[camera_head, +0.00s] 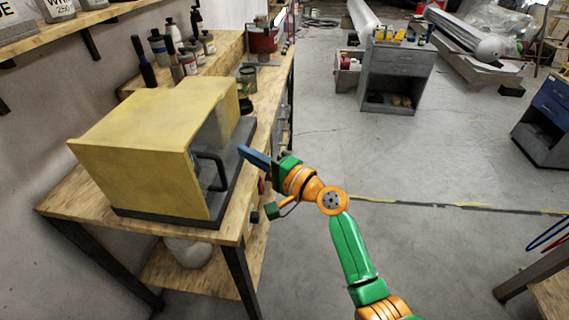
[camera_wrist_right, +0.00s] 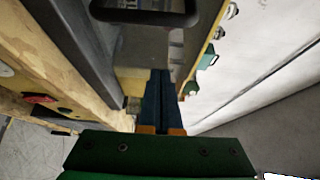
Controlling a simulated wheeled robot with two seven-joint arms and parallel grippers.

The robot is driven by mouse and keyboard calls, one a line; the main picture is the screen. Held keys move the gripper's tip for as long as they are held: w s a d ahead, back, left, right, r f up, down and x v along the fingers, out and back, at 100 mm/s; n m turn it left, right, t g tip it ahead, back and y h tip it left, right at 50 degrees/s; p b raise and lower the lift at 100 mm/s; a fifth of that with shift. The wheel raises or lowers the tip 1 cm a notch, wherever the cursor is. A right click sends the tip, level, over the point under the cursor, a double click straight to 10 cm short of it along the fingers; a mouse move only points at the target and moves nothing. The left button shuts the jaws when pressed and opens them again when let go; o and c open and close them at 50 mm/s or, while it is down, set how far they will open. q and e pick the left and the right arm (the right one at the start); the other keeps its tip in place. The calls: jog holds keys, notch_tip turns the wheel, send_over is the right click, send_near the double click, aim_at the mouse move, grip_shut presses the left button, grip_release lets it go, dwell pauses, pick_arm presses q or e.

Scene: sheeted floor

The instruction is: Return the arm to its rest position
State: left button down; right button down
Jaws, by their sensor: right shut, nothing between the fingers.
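My right arm (camera_head: 346,248), green and orange, reaches in from the lower right in the head view. Its right gripper (camera_head: 250,156) has blue fingers and is close to the front of a yellow box-shaped appliance (camera_head: 135,160), near its dark handle (camera_head: 212,170). In the right wrist view the gripper fingers (camera_wrist_right: 160,90) lie together with nothing between them. The handle (camera_wrist_right: 143,12) shows at the top of that view, beyond the fingertips. I cannot tell from these views whether the fingers touch the appliance. My left gripper is not in view.
The appliance stands on a wooden workbench (camera_head: 75,205) with bottles (camera_head: 188,62) behind it. A shelf with cans (camera_head: 58,8) is above left. A grey cabinet (camera_head: 395,75) and a blue drawer unit (camera_head: 550,105) stand farther off. The concrete floor (camera_head: 440,165) between is open.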

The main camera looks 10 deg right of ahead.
jog(key=s+a+b+v, duration=0.1)
jog(key=v, duration=0.8)
jog(key=d+f+g+h, duration=0.1)
jog(key=d+f+h, duration=0.15)
jog(key=f, duration=0.55)
jog(key=d+f+g+h, duration=0.1)
jog(key=f+h, duration=0.2)
jog(key=f, duration=0.6)
jog(key=s+d+f+n+g+h, duration=0.1)
jog(key=s+d+f+g, duration=0.15)
jog(key=f, duration=0.55)
jog(key=s+d+f+n+g+h, duration=0.15)
jog(key=s+f, duration=0.25)
jog(key=f, duration=0.4)
jog(key=s+d+f+n+g+h, duration=0.1)
jog(key=s+f+n+g, duration=0.1)
jog(key=s+f, duration=0.4)
jog(key=s+d+f+n+g+h, duration=0.1)
jog(key=s+f+n, duration=0.3)
jog(key=s, duration=1.1)
jog(key=s+d+f+n+g+h, duration=0.1)
jog(key=s+d+f+n+g, duration=0.1)
jog(key=s+f, duration=0.5)
jog(key=s+n+g, duration=0.1)
jog(key=s+n, duration=0.1)
jog(key=s, duration=0.2)
jog(key=shift+f+g+h, duration=0.3)
jog(key=shift+f+h, duration=0.1)
jog(key=shift+w+d, duration=0.1)
